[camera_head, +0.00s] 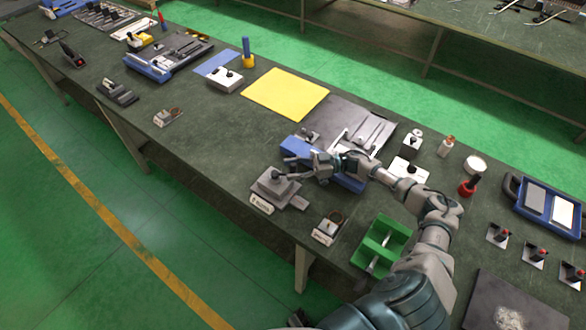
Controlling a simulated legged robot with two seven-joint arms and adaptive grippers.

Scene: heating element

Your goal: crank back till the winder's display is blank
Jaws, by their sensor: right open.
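A blue device (350,184), which may be the winder, sits on the dark green bench in the middle right. My right arm lies over it and hides much of it. I cannot make out a display or its reading, and a crank is not clearly seen. My right gripper (284,175) is open, at the left end of the blue device. It is just above a grey block with a dark knob (272,190) and a label at the bench's front edge; I cannot tell whether they touch. My left gripper is out of view.
A green tray (401,229) and a small labelled stand (327,229) are at the front edge, right of the grey block. Behind lie a yellow sheet (285,94) and a grey plate (372,126). A red-based tool (468,186) stands right. Bare bench lies left of the grey block.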

